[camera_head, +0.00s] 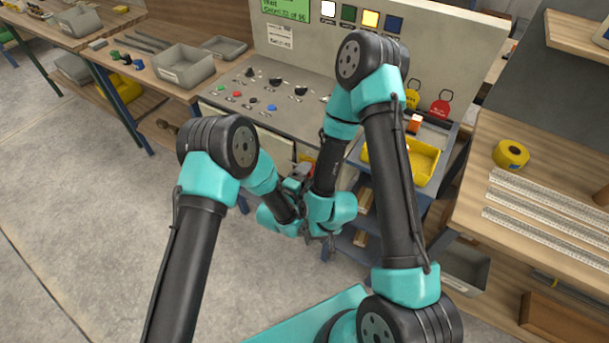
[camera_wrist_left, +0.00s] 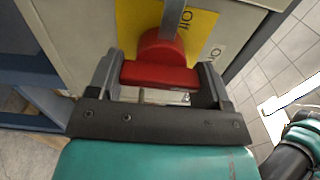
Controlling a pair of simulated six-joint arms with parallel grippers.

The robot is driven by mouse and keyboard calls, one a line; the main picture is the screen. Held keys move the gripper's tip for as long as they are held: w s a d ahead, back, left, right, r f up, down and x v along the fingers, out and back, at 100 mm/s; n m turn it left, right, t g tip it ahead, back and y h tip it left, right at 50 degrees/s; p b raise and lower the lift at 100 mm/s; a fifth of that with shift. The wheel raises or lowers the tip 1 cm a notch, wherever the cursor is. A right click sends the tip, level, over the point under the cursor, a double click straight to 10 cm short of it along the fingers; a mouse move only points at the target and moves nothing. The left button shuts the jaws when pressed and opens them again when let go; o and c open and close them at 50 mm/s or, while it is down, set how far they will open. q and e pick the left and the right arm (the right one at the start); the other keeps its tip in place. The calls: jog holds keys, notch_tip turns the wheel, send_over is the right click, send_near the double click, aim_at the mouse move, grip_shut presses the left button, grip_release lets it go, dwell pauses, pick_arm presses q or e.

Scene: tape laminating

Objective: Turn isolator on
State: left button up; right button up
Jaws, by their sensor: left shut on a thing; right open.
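The isolator has a red rotary handle (camera_wrist_left: 160,74) on a yellow plate (camera_wrist_left: 203,24) with black markings, fixed to a grey cabinet side. In the left wrist view its red grip bar lies crosswise between the fingers of my left gripper (camera_wrist_left: 157,82), which is shut on it. In the head view my left gripper (camera_head: 298,180) is at the cabinet's front, beside a small red patch of the isolator (camera_head: 308,160), mostly hidden by my arms. My right gripper (camera_head: 326,238) is open, lower and close to the left one, largely hidden by its own wrist.
The control panel (camera_head: 265,99) with knobs and buttons is above. A yellow bin (camera_head: 424,160) stands right of the cabinet. A bench with yellow tape (camera_head: 511,154) and slatted strips is at right. A grey bin (camera_head: 184,66) is at left. Open floor lies left.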

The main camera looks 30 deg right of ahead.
pick_arm(q)
jog(key=o, duration=1.3)
jog(key=shift+a, duration=0.1)
jog(key=v, duration=1.7)
jog(key=shift+s+a, duration=0.1)
jog(key=shift+a, duration=0.05)
jog(key=w+a+f+n+g+y, duration=0.15)
jog(key=a+f+n+y, duration=0.25)
jog(key=a+n, duration=0.5)
jog(key=w+a+f+n+g+y, duration=0.15)
jog(key=a+f+n+y, duration=0.25)
jog(key=a+n, duration=0.45)
jog(key=s+a+n+g+y, duration=0.1)
jog(key=s+a+n+g, duration=0.1)
jog(key=s+a+n, duration=0.1)
jog(key=s+a+f+n+g+y, duration=0.1)
jog(key=s+a+n+g, duration=0.1)
jog(key=s+a+n, duration=0.2)
jog(key=s+a+n+g+y, duration=0.1)
jog(key=s+a+n+g, duration=0.1)
jog(key=s+a+n, duration=0.2)
jog(key=shift+a+f+n, duration=0.2)
jog(key=shift+a+n, duration=0.55)
jog(key=shift+a, duration=0.75)
jog(key=shift+a+f+n, duration=0.15)
jog(key=shift+a+n, duration=0.55)
jog(key=shift+a, duration=0.85)
